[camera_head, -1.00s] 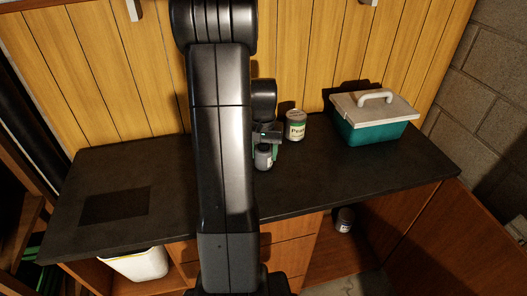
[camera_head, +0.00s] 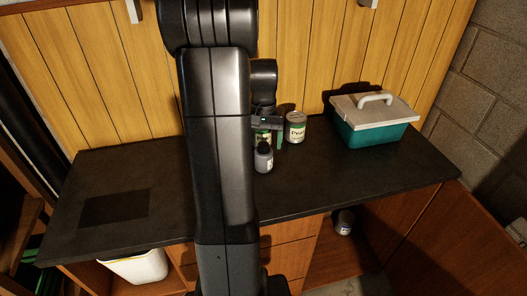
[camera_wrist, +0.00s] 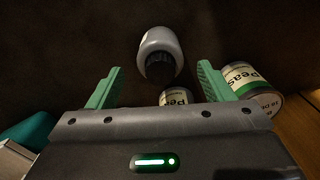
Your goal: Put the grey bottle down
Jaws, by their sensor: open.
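The grey bottle (camera_head: 264,160) with a dark cap stands upright on the dark counter (camera_head: 330,187), just right of my arm in the head view. In the wrist view the bottle (camera_wrist: 159,45) shows from above, beyond and between the green fingertips, with its cap toward me. My gripper (camera_head: 268,138) is open, with a finger spread to each side and a gap between them and the bottle. In the wrist view my gripper (camera_wrist: 160,69) holds nothing. My arm hides part of the counter to the left.
A peas can (camera_head: 295,127) stands behind and right of the bottle. A second can (camera_wrist: 174,97) is close to my gripper, partly hidden. A teal box with a white lid (camera_head: 373,122) stands at the right. The counter's front right is clear. A small jar (camera_head: 345,221) sits below.

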